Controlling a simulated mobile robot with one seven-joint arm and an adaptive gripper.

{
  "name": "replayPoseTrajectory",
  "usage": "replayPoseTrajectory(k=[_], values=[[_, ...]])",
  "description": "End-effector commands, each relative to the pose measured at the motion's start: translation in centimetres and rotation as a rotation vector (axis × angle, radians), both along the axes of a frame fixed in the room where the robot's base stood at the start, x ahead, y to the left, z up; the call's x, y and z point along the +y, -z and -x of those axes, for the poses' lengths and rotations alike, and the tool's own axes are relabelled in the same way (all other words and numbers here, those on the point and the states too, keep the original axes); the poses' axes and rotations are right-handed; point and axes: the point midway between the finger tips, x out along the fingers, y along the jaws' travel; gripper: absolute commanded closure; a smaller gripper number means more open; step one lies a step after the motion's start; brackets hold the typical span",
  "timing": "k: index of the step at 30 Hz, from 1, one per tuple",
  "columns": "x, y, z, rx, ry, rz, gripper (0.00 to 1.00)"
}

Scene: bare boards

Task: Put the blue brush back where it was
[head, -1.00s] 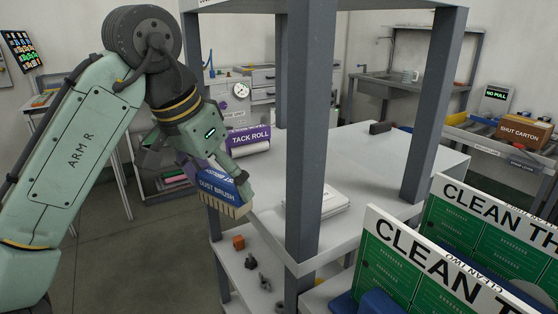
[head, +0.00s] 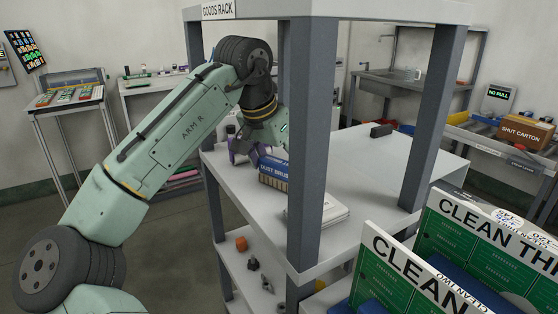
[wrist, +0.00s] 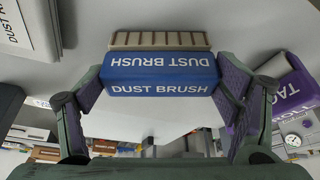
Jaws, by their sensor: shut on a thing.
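The blue brush (head: 274,168), labelled DUST BRUSH, is at the rack's upper shelf (head: 385,165), behind the front post. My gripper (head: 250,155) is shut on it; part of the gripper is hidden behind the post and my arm. In the wrist view the brush (wrist: 160,75) sits between both fingers, its pale bristles facing the shelf surface. The bristles look close to the shelf; I cannot tell whether they touch it. A purple tack roll (wrist: 292,95) is beside the gripper in the wrist view.
A stack of white cloths (head: 320,208) lies on the shelf to the right of the brush. The goods rack's grey posts (head: 312,140) stand close to my arm. Green boards (head: 480,250) stand at front right.

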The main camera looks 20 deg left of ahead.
Motion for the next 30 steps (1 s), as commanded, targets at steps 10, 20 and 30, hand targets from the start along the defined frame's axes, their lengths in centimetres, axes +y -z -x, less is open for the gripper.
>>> replayPoseTrajectory(k=[10, 20, 30], values=[[-0.06, 0.4, 0.01, -0.001, 0.001, 0.001, 0.43], [-0.03, 0.3, 0.02, -0.001, 0.0, 0.0, 0.0], [-0.02, -0.11, 0.04, 0.0, 0.0, -0.001, 0.0]])
